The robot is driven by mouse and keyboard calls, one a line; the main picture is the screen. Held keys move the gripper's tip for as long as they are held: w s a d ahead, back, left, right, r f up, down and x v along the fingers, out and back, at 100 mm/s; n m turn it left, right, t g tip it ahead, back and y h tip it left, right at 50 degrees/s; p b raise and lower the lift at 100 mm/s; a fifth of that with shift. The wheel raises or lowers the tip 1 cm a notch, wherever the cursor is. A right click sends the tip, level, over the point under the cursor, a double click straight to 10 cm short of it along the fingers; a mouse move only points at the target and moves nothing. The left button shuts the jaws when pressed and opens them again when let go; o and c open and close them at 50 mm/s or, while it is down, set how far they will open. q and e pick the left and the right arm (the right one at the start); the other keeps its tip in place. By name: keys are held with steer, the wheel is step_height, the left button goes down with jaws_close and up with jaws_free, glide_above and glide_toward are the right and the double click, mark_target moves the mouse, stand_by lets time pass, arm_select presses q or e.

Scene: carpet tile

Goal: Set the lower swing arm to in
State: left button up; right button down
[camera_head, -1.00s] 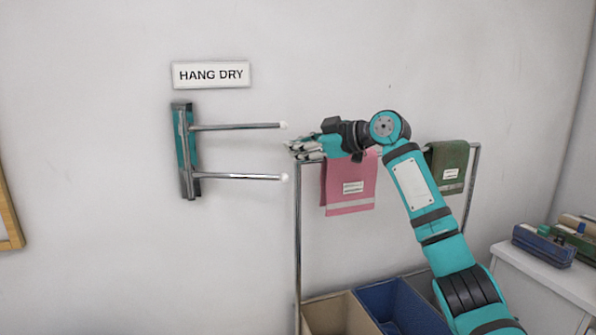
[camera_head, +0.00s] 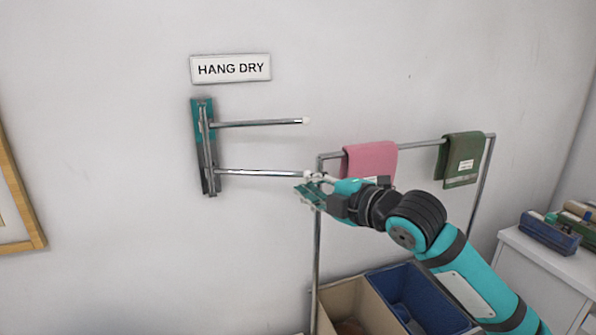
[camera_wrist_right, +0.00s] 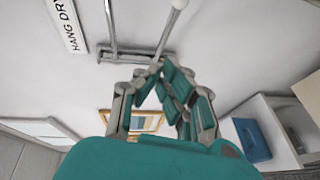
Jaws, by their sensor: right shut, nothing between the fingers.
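The lower swing arm (camera_head: 258,173) is a chrome rod with a white end, hinged on a teal wall bracket (camera_head: 204,148). It points out to the right in the head view, below the upper swing arm (camera_head: 258,124), which points the same way. My right gripper (camera_head: 302,190) is shut and empty, at the tip of the lower arm; whether they touch I cannot tell. In the right wrist view the closed fingers (camera_wrist_right: 156,72) show near a chrome rod with a white ball end (camera_wrist_right: 180,4). My left gripper is not in view.
A chrome rail (camera_head: 415,146) holds a pink towel (camera_head: 368,160) and a green towel (camera_head: 461,160). Below it are a tan bin (camera_head: 340,298) and a blue bin (camera_head: 415,292). A white cabinet (camera_head: 545,268) stands at right.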

mark_target(278, 172)
steer(key=w+a+p, duration=0.1)
steer(key=w, duration=0.1)
steer(key=w+a+f+p, duration=0.1)
steer(key=w, duration=0.2)
steer(key=w+a+p, duration=0.1)
steer(key=w, duration=0.2)
steer(key=shift+w+f, duration=0.1)
steer(key=shift+f, duration=0.2)
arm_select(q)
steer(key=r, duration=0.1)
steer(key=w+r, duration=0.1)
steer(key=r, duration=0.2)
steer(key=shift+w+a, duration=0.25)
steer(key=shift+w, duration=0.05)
arm_select(e)
steer(key=shift+a, duration=0.1)
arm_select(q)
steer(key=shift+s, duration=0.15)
